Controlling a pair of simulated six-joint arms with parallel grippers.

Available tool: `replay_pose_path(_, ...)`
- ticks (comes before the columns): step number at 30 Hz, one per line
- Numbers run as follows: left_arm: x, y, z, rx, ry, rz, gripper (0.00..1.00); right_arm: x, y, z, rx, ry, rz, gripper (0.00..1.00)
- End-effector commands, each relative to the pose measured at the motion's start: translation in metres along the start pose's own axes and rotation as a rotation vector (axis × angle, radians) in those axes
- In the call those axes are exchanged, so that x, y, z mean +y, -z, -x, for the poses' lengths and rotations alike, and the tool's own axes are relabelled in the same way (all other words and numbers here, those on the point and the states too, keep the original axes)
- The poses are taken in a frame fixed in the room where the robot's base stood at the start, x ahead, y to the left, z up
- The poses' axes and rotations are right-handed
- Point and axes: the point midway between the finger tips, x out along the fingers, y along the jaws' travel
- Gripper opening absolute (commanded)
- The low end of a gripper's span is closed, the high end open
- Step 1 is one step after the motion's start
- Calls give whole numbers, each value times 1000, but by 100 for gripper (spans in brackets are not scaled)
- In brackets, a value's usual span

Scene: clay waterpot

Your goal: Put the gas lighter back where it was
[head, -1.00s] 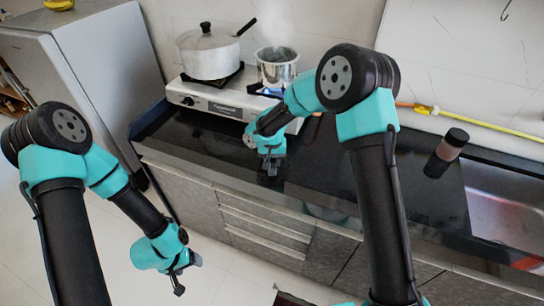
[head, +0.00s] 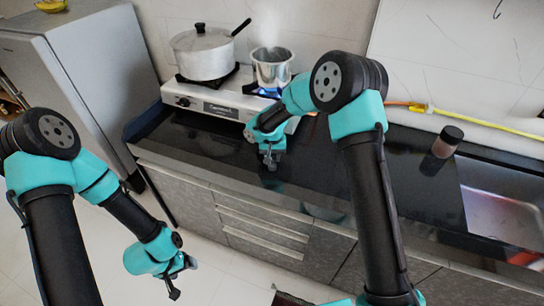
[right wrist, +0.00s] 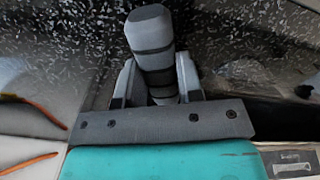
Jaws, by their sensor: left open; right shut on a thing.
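My right gripper (head: 270,160) hangs low over the black counter in front of the stove. In the right wrist view my right gripper (right wrist: 156,80) is shut on a grey, dark-banded stick, which appears to be the gas lighter (right wrist: 150,35). The stick stands up between the two fingers, with its rounded grey end beyond them. The gripper base hides its other end. In the head view the lighter cannot be told apart from the gripper. My left gripper (head: 182,280) is open and empty, in front of the cabinets and below counter height.
A white gas stove (head: 215,100) carries a lidded pot (head: 203,55) and a steaming metal pot (head: 271,70) over a blue flame. A yellow hose (head: 480,122) runs along the wall. A dark jar (head: 447,143) stands near the sink (head: 505,205). The counter's middle is clear.

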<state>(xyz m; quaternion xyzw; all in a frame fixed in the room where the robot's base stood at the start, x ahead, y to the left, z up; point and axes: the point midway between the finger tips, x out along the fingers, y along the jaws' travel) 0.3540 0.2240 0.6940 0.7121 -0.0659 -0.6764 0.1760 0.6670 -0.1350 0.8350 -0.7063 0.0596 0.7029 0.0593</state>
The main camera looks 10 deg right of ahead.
Motion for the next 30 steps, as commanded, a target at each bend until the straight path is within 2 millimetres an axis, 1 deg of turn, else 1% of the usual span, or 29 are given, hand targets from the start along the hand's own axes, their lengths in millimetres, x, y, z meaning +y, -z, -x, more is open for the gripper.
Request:
replay_pose_path(3, 0, 0, 0, 0, 0, 0, 72, 0, 0, -3, -1, 0, 0, 8)
replay_pose_path(4, 0, 0, 0, 0, 0, 0, 72, 0, 0, -3, -1, 0, 0, 35)
replay_pose_path(11, 0, 0, 0, 0, 0, 0, 72, 0, 0, -3, -1, 0, 0, 57)
replay_pose_path(12, 0, 0, 0, 0, 0, 0, 72, 0, 0, -3, 0, 0, 0, 59)
replay_pose_path(19, 0, 0, 0, 0, 0, 0, 72, 0, 0, -2, 0, 0, 0, 59)
replay_pose_path(22, 0, 0, 0, 0, 0, 0, 72, 0, 0, 2, 1, 1, 0, 59)
replay_pose_path(26, 0, 0, 0, 0, 0, 0, 72, 0, 1, 13, 3, 1, -1, 59)
replay_pose_path(30, 0, 0, 0, 0, 0, 0, 72, 0, 1, 35, 4, 2, -1, 59)
